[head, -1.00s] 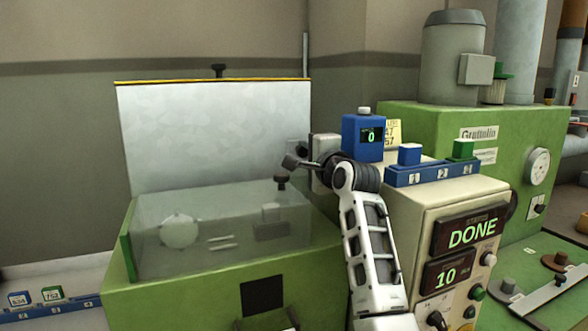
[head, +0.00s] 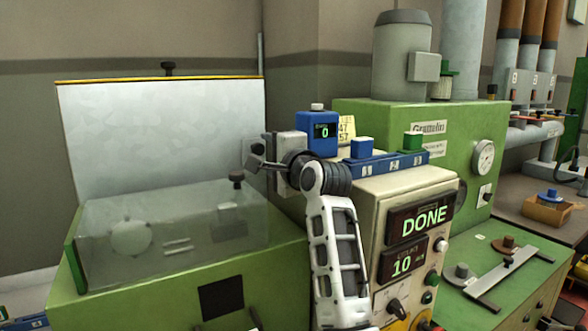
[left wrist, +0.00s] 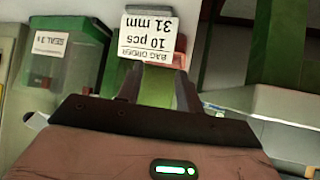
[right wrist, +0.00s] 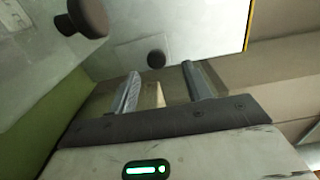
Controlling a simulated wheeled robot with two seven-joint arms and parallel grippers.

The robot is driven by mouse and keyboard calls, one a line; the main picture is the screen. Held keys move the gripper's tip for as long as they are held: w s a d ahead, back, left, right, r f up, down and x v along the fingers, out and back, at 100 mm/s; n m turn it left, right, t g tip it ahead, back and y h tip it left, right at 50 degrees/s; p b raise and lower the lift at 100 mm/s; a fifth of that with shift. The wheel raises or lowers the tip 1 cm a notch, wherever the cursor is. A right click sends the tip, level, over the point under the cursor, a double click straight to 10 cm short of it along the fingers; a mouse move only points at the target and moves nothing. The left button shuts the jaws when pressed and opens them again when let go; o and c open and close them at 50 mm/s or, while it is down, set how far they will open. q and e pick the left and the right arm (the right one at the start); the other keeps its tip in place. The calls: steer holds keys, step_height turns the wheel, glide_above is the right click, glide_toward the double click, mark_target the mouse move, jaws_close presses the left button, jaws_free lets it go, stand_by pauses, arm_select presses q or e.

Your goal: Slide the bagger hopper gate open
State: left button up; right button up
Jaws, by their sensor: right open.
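I cannot pick out a part that is surely the bagger hopper gate. My right gripper (head: 258,163) is open, beside a dark knob (head: 236,180) at the clear hood (head: 140,240) of a green machine. In the right wrist view its fingers (right wrist: 160,85) are apart, with one dark knob (right wrist: 157,60) beyond them and a larger one (right wrist: 88,15) at upper left. My left gripper (left wrist: 158,80) shows only in the left wrist view. A white card reading "BAG ORDER 10 pcs 31 mm" (left wrist: 152,38) overlaps its fingertips; whether it is gripped is unclear.
A cream cabinet (head: 385,230) with a "DONE" display stands right of my right arm. A blue rack (head: 385,165) and blue counter box (head: 318,132) sit on top. A raised pale lid (head: 160,125) stands behind the hood. A green bin marked "SEAL 3" (left wrist: 65,50) is at left.

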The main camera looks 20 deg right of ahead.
arm_select(q)
steer(key=shift+d+f+b, duration=0.25)
steer(key=shift+f+b, duration=0.15)
steer(key=shift+b, duration=0.5)
steer(key=shift+r, duration=0.15)
arm_select(e)
steer(key=s+d, duration=0.1)
steer(key=s, duration=1)
steer(key=shift+s+d, duration=0.2)
steer(key=shift+s, duration=0.2)
